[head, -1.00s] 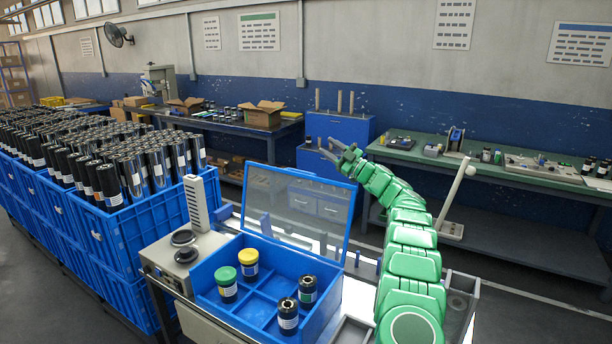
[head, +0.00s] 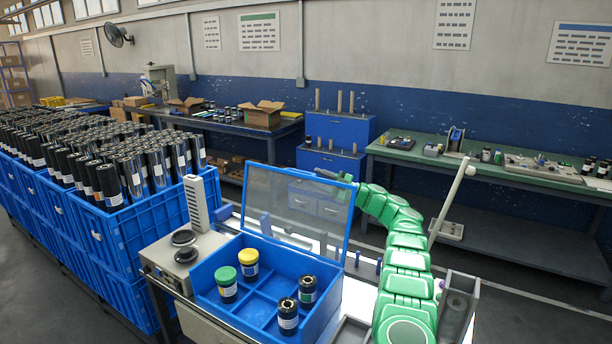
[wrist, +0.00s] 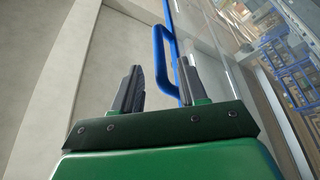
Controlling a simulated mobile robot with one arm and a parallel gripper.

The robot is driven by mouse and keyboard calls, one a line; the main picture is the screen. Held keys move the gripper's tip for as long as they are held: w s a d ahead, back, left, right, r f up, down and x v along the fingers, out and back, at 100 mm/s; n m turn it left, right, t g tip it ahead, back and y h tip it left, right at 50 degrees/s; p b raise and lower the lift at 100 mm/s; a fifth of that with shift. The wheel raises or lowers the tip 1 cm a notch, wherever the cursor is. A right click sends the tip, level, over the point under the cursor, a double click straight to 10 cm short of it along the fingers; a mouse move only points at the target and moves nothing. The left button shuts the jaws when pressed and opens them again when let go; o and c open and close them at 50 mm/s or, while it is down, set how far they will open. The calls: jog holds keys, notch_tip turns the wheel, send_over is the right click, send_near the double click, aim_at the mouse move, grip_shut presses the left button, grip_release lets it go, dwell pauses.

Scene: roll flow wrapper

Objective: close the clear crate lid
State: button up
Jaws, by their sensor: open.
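The clear crate lid (head: 297,199) is a see-through panel in a blue frame. It stands raised at the back of the blue crate (head: 262,307), which is open at the top. My gripper (head: 328,175) is at the lid's upper right edge, seemingly behind it and partly covered by the frame. In the wrist view my gripper (wrist: 161,84) is open, with its two fingers apart. A blue handle-like loop (wrist: 158,50) runs beyond and between the fingers, beside the clear panel (wrist: 215,60). I cannot tell whether they touch.
The crate holds a green-lidded jar (head: 227,284), a yellow-lidded jar (head: 248,264) and two black rolls (head: 288,318). A grey device (head: 182,258) stands left of it. A slanted pale post (head: 451,200) rises right of my arm. Stacked blue crates (head: 115,237) fill the left.

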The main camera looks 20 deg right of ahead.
jog(key=shift+x, duration=2.55)
jog(key=shift+c, duration=0.3)
grip_shut()
